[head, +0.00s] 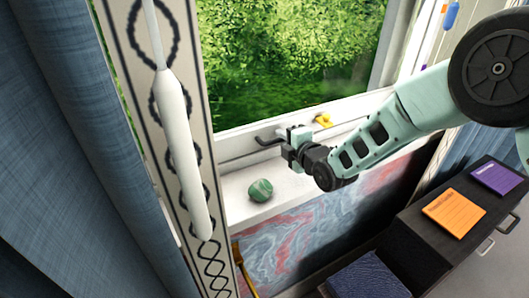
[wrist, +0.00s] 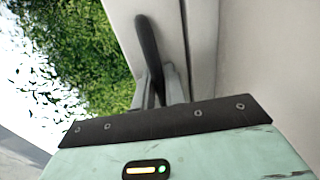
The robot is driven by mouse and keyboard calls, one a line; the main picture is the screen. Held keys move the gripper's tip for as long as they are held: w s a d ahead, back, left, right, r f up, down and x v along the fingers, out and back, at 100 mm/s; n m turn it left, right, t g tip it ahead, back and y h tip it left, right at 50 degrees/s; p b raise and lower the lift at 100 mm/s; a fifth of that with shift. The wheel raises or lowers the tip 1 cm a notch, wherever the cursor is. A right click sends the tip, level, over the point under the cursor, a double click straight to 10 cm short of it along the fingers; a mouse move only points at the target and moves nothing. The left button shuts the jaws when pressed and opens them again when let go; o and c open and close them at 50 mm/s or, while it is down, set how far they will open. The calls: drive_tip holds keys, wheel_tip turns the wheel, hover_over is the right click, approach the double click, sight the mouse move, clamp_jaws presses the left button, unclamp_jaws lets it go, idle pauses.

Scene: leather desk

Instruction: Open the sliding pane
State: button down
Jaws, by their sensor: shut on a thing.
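The window pane (head: 285,60) has a pale frame and shows green foliage through its glass. A black curved handle (head: 268,141) sits on the lower part of its frame. My gripper (head: 290,138) reaches in from the right and is shut on this handle. In the wrist view the handle (wrist: 148,45) runs down between my two grey fingers (wrist: 162,85), with the pale frame (wrist: 200,35) beside it. The part of the handle between the fingers is partly hidden. I cannot tell whether the pane stands slightly open.
A green striped round object (head: 260,190) lies on the white sill below my gripper. A small yellow piece (head: 323,120) is behind my gripper. A patterned post (head: 137,55), a white rod (head: 180,150) and a blue curtain (head: 50,150) stand left. A dark cabinet (head: 425,245) carries orange and purple pads.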

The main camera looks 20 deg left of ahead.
drive_tip(key=w+d+b, duration=0.1)
drive_tip(key=w+d, duration=0.1)
drive_tip(key=w, duration=0.1)
drive_tip(key=w+d+b, duration=0.2)
drive_tip(key=w+d, duration=0.1)
drive_tip(key=shift+w+d+f, duration=0.2)
drive_tip(key=shift+w+d, duration=0.15)
drive_tip(key=shift+w+d+r+b, duration=0.2)
drive_tip(key=shift+w+d+b, duration=0.15)
drive_tip(key=shift+w+d, duration=0.25)
drive_tip(key=c, duration=1.8)
unclamp_jaws()
drive_tip(key=b+v, duration=0.3)
drive_tip(key=v, duration=1.4)
drive_tip(key=shift+r, duration=0.15)
drive_tip(key=shift+s+d, duration=0.1)
drive_tip(key=shift+s, duration=0.05)
